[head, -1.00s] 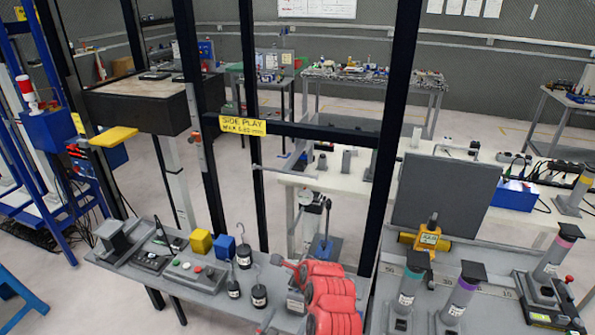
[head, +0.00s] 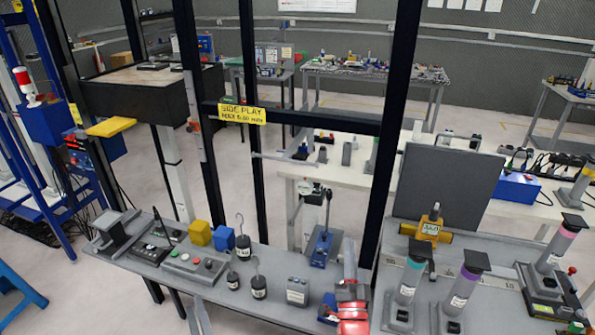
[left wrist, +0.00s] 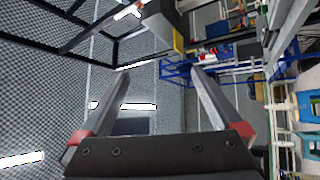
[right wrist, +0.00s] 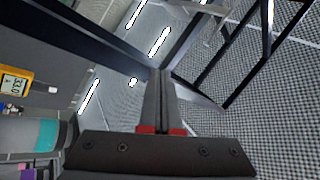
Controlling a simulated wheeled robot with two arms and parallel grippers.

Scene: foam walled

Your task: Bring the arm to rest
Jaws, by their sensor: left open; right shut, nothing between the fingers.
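My left gripper (left wrist: 160,74) is open, its two grey fingers spread wide with nothing between them in the left wrist view. In the head view only grey finger parts (head: 201,318) show at the bottom edge, in front of the bench. My right gripper (right wrist: 160,100) is shut and empty, its fingers together in the right wrist view. In the head view its grey fingers (head: 350,262) point up at the bench's right end, with red parts below. Most of both arms is out of the head view.
The grey bench (head: 205,283) holds a yellow block (head: 199,233), a blue block (head: 224,239), several black hooked weights (head: 243,248) and a grey box (head: 298,291). A dark upright post (head: 392,130) and a grey panel (head: 447,188) stand close to my right gripper.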

